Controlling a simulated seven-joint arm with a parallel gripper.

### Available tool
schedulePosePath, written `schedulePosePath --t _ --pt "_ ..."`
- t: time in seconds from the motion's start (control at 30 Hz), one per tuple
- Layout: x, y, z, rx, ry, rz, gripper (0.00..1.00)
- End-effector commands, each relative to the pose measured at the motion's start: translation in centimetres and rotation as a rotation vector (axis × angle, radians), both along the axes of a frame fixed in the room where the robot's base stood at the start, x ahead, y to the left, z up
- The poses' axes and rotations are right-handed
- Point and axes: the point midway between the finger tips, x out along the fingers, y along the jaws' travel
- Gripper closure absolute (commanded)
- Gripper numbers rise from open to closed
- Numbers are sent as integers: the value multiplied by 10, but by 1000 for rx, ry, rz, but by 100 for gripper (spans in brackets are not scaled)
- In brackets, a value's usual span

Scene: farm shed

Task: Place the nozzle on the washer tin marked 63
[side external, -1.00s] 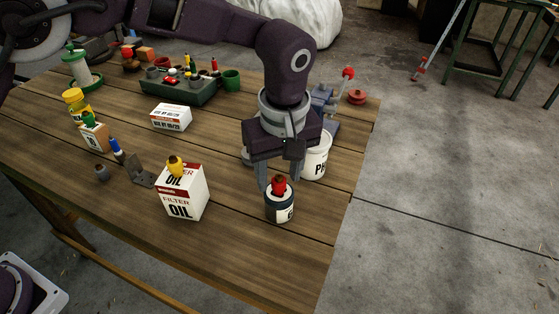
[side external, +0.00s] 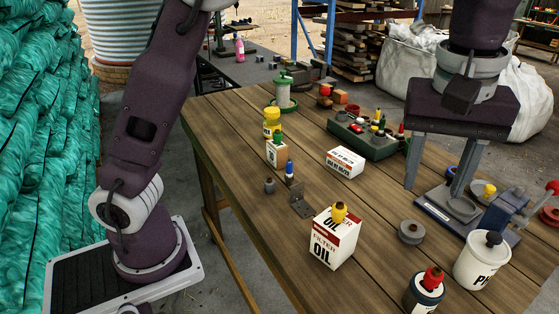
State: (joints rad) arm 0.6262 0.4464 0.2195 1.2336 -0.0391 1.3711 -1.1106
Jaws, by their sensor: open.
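A red nozzle-like piece with a dark tip (side external: 432,279) stands upright on a dark tin with a white label (side external: 424,297) at the bottom right. The label's marking is not readable here, and no 63 is legible anywhere. Similar pieces are a yellow one (side external: 339,212) on the oil filter box (side external: 335,241), a green one (side external: 277,137) on a small labelled box (side external: 276,155) and a blue one (side external: 289,170) near a metal bracket. My gripper (side external: 433,188) is open and empty, pointing down, raised above and behind the dark tin, apart from it.
A white lidded pot (side external: 481,263) stands beside the dark tin. A grey ring-shaped piece (side external: 411,232) and a blue-grey stand (side external: 438,212) lie behind. A green tray of small parts (side external: 362,142) and a white box (side external: 345,163) are farther back. The table's left front is clear.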

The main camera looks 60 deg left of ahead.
Motion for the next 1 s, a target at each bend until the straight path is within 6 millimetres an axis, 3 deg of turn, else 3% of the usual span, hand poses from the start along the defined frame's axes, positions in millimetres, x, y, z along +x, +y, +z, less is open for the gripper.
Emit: schedulePosePath --t 0.03,0.1,0.2,0.3,0.43,0.6,1.0 --pt "-14 36 22 -31 -27 -42 53" --pt "-43 79 41 -55 -80 -142 53" --pt "-99 132 49 -42 -180 -300 53" --pt "-157 165 33 28 -274 -454 53" --pt "-205 184 1 138 -343 -591 53" --pt "-224 190 -18 199 -362 -658 53" --pt "-224 190 -18 197 -360 -660 53"
